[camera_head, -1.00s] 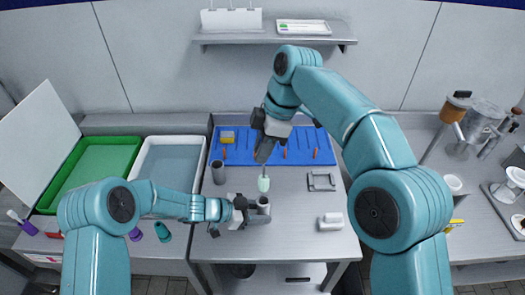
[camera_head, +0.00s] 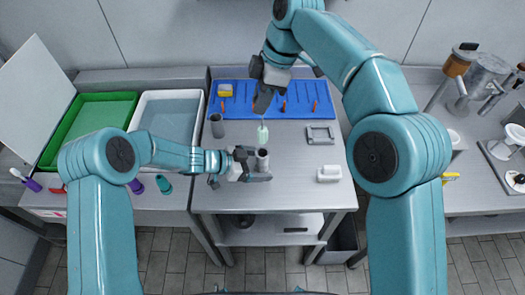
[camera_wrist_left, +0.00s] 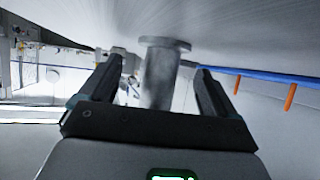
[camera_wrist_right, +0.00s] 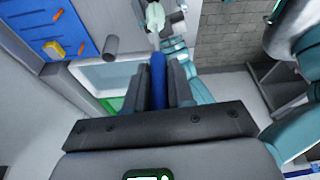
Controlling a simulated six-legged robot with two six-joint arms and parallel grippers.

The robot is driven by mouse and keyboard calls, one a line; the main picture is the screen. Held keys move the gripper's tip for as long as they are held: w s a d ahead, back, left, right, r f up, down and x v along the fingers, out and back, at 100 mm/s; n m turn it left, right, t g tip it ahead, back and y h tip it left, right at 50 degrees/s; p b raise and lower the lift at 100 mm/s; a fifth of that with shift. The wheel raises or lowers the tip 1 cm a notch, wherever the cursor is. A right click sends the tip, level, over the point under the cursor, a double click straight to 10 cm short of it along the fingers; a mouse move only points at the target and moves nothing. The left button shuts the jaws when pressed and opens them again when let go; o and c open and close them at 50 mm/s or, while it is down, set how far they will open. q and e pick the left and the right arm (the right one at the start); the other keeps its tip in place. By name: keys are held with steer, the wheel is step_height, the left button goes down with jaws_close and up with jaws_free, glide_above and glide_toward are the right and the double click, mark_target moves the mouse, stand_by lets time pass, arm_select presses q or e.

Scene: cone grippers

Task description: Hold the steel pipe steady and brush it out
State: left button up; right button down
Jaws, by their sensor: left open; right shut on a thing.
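The steel pipe (camera_head: 262,160) stands upright near the front of the middle table. My left gripper (camera_head: 254,167) is around it with open fingers. In the left wrist view the pipe (camera_wrist_left: 159,78) and its flange sit between the two fingers (camera_wrist_left: 152,88), with gaps on both sides. My right gripper (camera_head: 262,103) is shut on the brush, whose blue handle (camera_wrist_right: 158,78) shows between the fingers in the right wrist view. The pale green bristle head (camera_head: 262,134) hangs down just above the pipe's mouth in the head view. I cannot tell the exact gap.
A second grey cylinder (camera_head: 217,126) stands at the table's left. A blue mat (camera_head: 300,92) with orange pegs and a yellow block (camera_head: 225,90) lies behind. A grey frame (camera_head: 320,134) and a white block (camera_head: 329,173) lie to the right. Green (camera_head: 82,119) and white (camera_head: 143,112) trays stand left.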

arm_select(q)
steer(key=shift+o, duration=0.9)
steer(key=v, duration=1.2)
steer(key=shift+a, duration=0.1)
steer(key=shift+s, duration=0.1)
